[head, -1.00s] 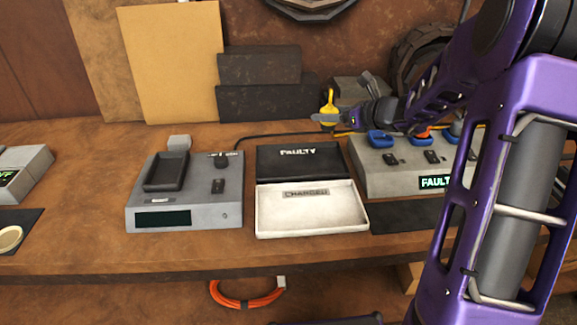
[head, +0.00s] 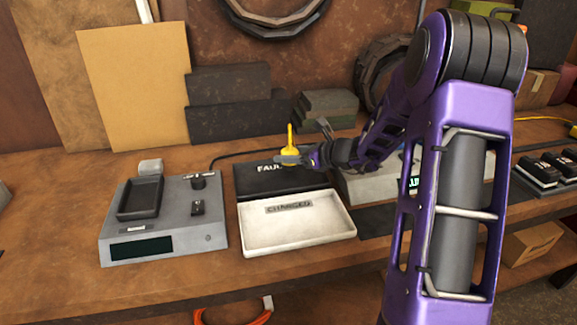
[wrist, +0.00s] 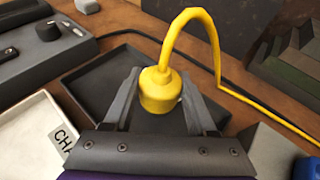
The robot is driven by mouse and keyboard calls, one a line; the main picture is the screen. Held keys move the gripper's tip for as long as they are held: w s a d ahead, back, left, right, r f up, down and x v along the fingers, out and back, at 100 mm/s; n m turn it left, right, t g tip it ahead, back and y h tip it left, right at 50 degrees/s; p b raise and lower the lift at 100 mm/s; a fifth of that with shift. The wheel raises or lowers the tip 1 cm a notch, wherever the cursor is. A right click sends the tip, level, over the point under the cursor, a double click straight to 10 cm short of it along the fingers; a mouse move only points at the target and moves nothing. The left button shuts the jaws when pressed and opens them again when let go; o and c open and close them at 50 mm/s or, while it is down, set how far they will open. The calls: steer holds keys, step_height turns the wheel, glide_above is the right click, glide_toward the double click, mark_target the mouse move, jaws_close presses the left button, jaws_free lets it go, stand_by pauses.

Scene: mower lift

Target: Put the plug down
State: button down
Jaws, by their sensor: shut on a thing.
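A yellow plug (head: 289,157) with a yellow cable is held in my gripper (head: 283,160). In the wrist view the plug (wrist: 160,93) is a rounded yellow body between the two grey fingers of my gripper (wrist: 160,78), which are shut on it. Its cable loops up from the top and bends down to the right. The plug is held above the black tray marked FAULTY (head: 252,182); this tray (wrist: 97,84) shows behind the fingers in the wrist view. The plug's underside is hidden.
A white tray marked CHARGED (head: 300,232) lies in front of the black one. A grey charger unit (head: 165,223) stands to the left. Another grey unit (head: 352,187) is partly hidden behind my arm. Dark blocks (head: 232,118) stand behind. Bare bench lies at the front left.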

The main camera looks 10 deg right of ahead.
steer(key=shift+f, duration=1.45)
steer(key=shift+f+b, duration=0.15)
steer(key=shift+b, duration=0.2)
steer(key=shift+c, duration=1)
jaws_free()
steer(key=shift+r, duration=0.25)
steer(key=p+v, duration=0.1)
steer(key=v, duration=1.1)
steer(key=shift+f+p, duration=0.15)
steer(key=shift+p, duration=0.25)
